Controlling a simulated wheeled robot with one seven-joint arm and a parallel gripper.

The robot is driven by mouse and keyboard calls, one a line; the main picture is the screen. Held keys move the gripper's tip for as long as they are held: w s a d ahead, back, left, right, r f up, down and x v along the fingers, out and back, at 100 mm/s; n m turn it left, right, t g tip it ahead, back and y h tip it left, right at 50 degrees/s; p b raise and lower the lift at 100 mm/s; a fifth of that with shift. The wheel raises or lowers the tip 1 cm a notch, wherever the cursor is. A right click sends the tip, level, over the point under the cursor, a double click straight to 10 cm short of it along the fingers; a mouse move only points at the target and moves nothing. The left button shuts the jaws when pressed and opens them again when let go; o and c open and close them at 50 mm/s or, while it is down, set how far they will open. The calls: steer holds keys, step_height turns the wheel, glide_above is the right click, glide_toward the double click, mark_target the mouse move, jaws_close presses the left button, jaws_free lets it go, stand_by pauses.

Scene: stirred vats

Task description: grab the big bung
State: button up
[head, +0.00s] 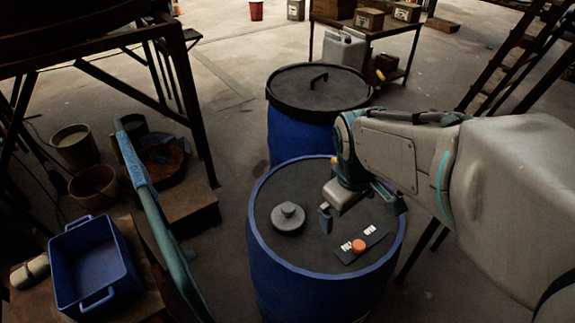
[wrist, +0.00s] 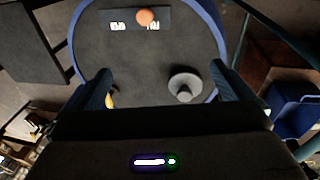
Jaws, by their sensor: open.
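The big bung (head: 288,217) is a grey disc with a raised round knob. It lies on the dark top of the near blue drum (head: 262,270), left of centre. My gripper (head: 358,208) is open and empty above the drum top, to the right of the bung and apart from it. In the wrist view the bung (wrist: 186,86) shows between my gripper's spread fingers (wrist: 164,88), closer to the right one.
A second blue drum with a black handled lid (head: 318,88) stands just behind. A teal rail (head: 150,200) and a blue tray (head: 88,262) are at the left. The near drum has a raised blue rim. A table with boxes (head: 375,35) stands further back.

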steer(key=w+a+n+g+p, duration=0.1)
steer(key=w+a+n+p, duration=0.1)
steer(key=w+a+n, duration=0.6)
steer(key=n+g+y+p, duration=0.1)
steer(key=n+p, duration=0.2)
steer(key=n, duration=0.9)
glide_above(288, 207)
step_height(288, 207, down, 4)
steer(key=shift+n, duration=0.3)
step_height(288, 207, down, 14)
steer(key=c, duration=0.9)
